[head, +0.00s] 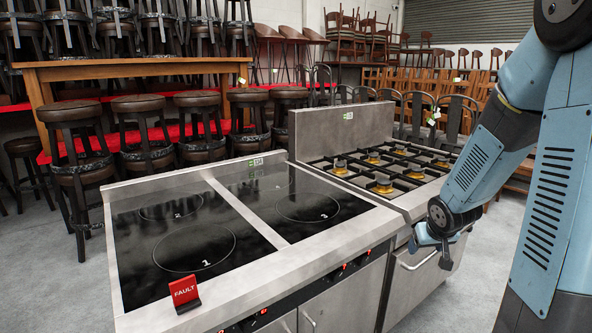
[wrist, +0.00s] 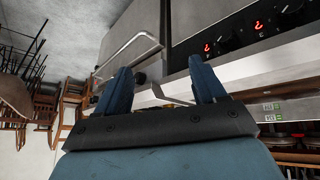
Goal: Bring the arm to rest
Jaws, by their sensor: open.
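My blue arm comes in from the right of the head view and bends down. My gripper (head: 430,253) hangs low in front of the gas range (head: 408,206), near its oven door and handle (head: 417,260). In the wrist view the two blue fingers of my gripper (wrist: 161,72) are spread apart. Nothing is held between them. Whether a fingertip touches the range front cannot be told.
An induction hob (head: 240,208) with black glass stands left of the range; a red FAULT sign (head: 185,293) sits on its front left. Stools (head: 75,160) and a wooden table (head: 130,68) stand behind. Chairs (head: 440,115) fill the back right. Grey floor shows at lower right.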

